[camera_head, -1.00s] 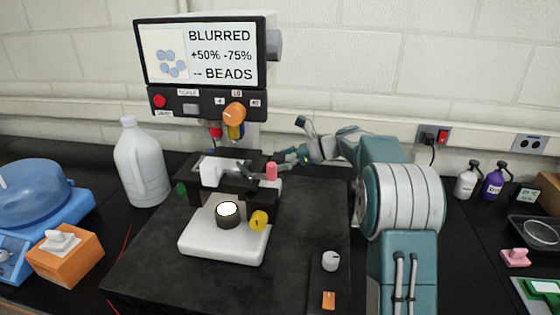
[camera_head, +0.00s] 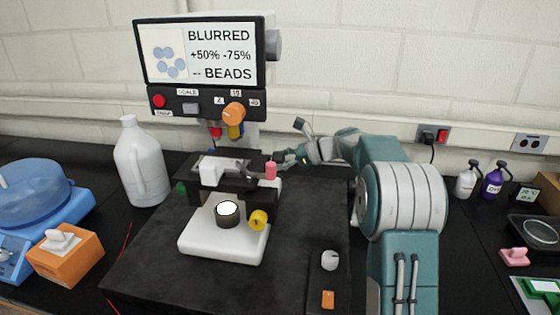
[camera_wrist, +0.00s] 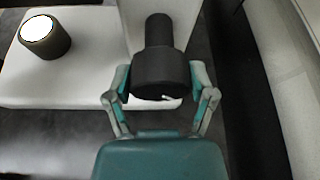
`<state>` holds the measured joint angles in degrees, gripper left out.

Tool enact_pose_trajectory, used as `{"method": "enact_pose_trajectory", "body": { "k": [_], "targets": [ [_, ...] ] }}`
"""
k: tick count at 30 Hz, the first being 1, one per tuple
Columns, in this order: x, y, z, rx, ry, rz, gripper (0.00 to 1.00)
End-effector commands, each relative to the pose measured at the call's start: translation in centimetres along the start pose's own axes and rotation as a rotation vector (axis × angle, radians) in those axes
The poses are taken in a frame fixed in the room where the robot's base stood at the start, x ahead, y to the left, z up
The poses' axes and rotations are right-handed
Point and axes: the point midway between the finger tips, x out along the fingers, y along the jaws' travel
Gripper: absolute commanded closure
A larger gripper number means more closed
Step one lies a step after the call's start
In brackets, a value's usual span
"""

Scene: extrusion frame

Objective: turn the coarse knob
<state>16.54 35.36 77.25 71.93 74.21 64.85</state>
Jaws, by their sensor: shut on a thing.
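A black knob (camera_wrist: 161,75) with a small white mark on its face sits on the side of the microscope's white column in the wrist view. I take it to be the coarse knob. My gripper (camera_wrist: 161,88) is shut on it, with one finger on each side. In the head view my gripper (camera_head: 284,160) is behind and to the right of the black stage (camera_head: 207,190), and the knob is hidden there. The screen (camera_head: 200,53) reads BLURRED, +50% -75%, -- BEADS.
The microscope's white base (camera_head: 222,248) carries a black lamp (camera_head: 228,220) and a yellow knob (camera_head: 259,220). A pink knob (camera_head: 271,171) is close to my gripper. A white jug (camera_head: 141,165) stands left. The dark mat's front right holds a white dial (camera_head: 329,260).

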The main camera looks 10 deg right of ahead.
Motion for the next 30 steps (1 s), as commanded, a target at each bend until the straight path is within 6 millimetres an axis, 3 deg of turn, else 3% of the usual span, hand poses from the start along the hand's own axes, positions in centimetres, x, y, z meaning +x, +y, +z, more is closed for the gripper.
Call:
{"method": "enact_pose_trajectory", "body": {
  "k": [6,7,8,9,23,30],
  "targets": [
    [0.0,-0.1,0.0,-0.001,0.001,-0.005,0.76],
    [0.0,-0.1,0.0,-0.001,0.001,-0.005,0.2],
    [0.0,-0.1,0.0,-0.001,0.001,-0.005,0.06],
    [0.0,-0.1,0.0,-0.001,0.001,-0.004,0.0],
    [-0.3,0.0,0.1,-0.001,0.0,-0.003,0.0],
    [-4.2,-0.1,0.0,0.0,0.001,-0.007,0.0]
  ]
}}
